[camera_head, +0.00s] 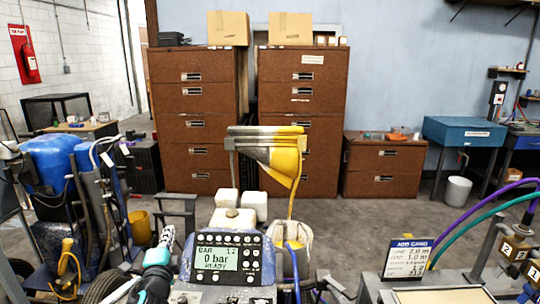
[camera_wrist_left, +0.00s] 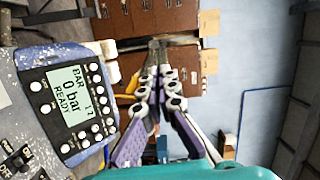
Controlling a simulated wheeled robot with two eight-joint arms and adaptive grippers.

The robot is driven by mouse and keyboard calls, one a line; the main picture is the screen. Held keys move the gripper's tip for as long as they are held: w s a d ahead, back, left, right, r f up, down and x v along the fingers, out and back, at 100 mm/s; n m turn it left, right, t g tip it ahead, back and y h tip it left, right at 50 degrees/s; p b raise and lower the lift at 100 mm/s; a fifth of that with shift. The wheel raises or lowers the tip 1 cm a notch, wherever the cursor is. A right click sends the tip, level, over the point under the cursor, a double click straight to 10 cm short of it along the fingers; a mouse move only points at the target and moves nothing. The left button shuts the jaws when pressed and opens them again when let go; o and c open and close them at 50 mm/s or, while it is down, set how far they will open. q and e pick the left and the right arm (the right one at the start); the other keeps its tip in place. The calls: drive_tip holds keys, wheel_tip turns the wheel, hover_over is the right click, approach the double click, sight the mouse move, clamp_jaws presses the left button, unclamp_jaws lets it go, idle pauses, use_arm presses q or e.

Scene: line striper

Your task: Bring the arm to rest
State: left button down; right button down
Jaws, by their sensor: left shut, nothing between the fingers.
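My left gripper (camera_head: 168,236) is in the lower left of the head view, pointing up and away from me. In the left wrist view its fingers (camera_wrist_left: 157,48) meet at the tips, shut with nothing between them. It is apart from the control panel (camera_head: 217,258), whose display reads "0 bar READY". The panel also shows at the left of the wrist view (camera_wrist_left: 72,105).
A blue tank (camera_head: 52,158) and hoses stand at left. A yellow and grey piece (camera_head: 285,158) rises behind the panel. A job card (camera_head: 407,257) stands at right, near purple and green hoses. Brown cabinets (camera_head: 195,120) line the back, with open floor before them.

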use_arm(q)
drive_tip(key=s+d+f+n+g+h, duration=0.1)
drive_tip(key=s+d+f+n+g, duration=0.2)
drive_tip(key=s, duration=0.6)
drive_tip(key=s+d+f+n+g+h, duration=0.1)
drive_tip(key=s+d+f+n+g, duration=0.3)
drive_tip(key=s+f+n, duration=0.3)
drive_tip(key=s+d+f+n+g+h, duration=0.1)
drive_tip(key=s+d+f+n+g, duration=0.2)
drive_tip(key=s, duration=0.9)
wheel_tip(320, 180, down, 4)
drive_tip(key=shift+s+d+r+n+g, duration=0.1)
drive_tip(key=shift+s+d+n+g, duration=0.25)
drive_tip(key=shift+n, duration=0.65)
